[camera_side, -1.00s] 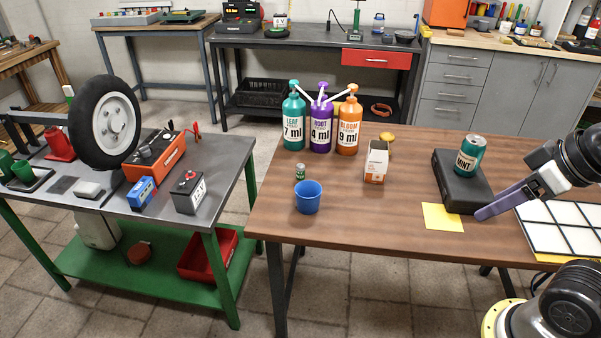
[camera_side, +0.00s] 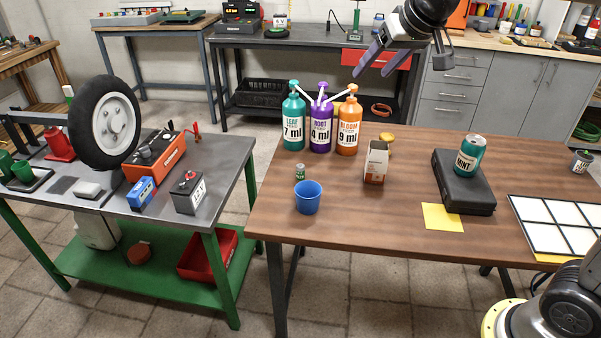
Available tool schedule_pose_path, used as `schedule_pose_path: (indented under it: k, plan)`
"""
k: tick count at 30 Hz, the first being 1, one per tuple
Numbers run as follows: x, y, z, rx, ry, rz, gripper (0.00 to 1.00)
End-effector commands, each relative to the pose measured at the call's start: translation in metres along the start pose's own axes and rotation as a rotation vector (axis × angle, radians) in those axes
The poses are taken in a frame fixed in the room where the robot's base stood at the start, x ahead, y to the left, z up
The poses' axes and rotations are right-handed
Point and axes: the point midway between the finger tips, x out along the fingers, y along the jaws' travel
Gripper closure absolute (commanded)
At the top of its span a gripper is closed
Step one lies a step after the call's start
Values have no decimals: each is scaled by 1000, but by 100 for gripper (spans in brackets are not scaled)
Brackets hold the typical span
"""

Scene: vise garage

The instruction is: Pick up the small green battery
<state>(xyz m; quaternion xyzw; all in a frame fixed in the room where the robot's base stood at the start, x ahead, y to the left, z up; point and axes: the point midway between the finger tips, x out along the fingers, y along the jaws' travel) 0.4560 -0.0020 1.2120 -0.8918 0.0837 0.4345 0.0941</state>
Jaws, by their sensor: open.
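The small green battery (camera_side: 299,171) appears to be a small green and silver cylinder standing upright on the wooden table, just behind a blue cup (camera_side: 307,198). Its lower part is partly hidden by the cup's rim. My gripper (camera_side: 373,74) is open and empty, with two purple-grey fingers pointing down and left. In the picture it is high up, above and right of the pump bottles, well apart from the battery.
Teal, purple and orange pump bottles (camera_side: 321,125) stand behind the battery. A small carton (camera_side: 376,162) stands to the right, then a black case (camera_side: 462,190) with a teal can (camera_side: 469,155) on it. A yellow note (camera_side: 443,217) and white grid (camera_side: 553,223) lie at front right.

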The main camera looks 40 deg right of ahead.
Motion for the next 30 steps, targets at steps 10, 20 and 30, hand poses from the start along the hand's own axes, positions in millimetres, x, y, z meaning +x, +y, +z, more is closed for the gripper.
schedule_pose_path:
  k: [10, 20, 30]
  plan:
    - [159, -38, -40, 0, -91, 38, 33]
    - [278, -49, 5, -40, -232, 77, 33]
    - [325, -46, 28, -47, -263, 85, 33]
